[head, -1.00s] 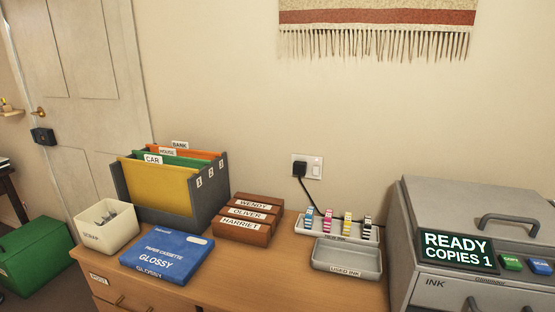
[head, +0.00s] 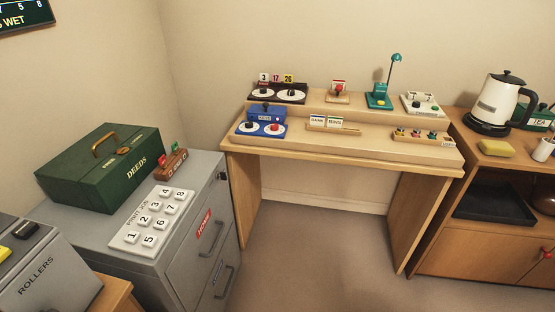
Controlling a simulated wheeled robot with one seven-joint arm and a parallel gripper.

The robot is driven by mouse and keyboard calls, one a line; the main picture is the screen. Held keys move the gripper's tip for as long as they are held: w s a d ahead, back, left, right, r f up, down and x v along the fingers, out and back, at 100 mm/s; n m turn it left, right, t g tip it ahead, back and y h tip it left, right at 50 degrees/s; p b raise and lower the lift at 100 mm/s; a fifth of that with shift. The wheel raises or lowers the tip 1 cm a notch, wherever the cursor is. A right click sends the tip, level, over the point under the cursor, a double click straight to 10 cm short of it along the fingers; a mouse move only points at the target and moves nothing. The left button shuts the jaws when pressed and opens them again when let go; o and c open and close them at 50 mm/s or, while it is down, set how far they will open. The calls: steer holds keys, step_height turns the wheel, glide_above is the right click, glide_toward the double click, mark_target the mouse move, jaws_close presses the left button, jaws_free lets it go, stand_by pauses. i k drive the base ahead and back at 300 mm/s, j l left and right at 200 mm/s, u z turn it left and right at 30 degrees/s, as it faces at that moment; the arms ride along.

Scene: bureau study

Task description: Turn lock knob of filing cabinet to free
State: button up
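The grey filing cabinet (head: 175,258) stands at the left in the head view, with its drawer fronts facing right. A small dark knob (head: 222,175) sits near the top far corner of its front; it looks like the lock knob, but is too small to tell which way it points. The upper drawer carries a red label (head: 204,231) beside its handle (head: 211,243). A lower drawer with a handle shows below, and both drawers look shut. My gripper is not in view.
On the cabinet top are a green DEEDS box (head: 85,185), a numbered keypad (head: 150,220) and a small wooden rack (head: 172,165). A wooden desk (head: 345,155) stands at the back, and a sideboard (head: 480,250) at the right. The floor (head: 310,260) between is clear.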

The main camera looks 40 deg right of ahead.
mark_target(223, 175)
steer(key=z, duration=0.2)
steer(key=i+l+z, duration=0.2)
steer(key=i+l, duration=0.55)
steer(key=i, duration=0.05)
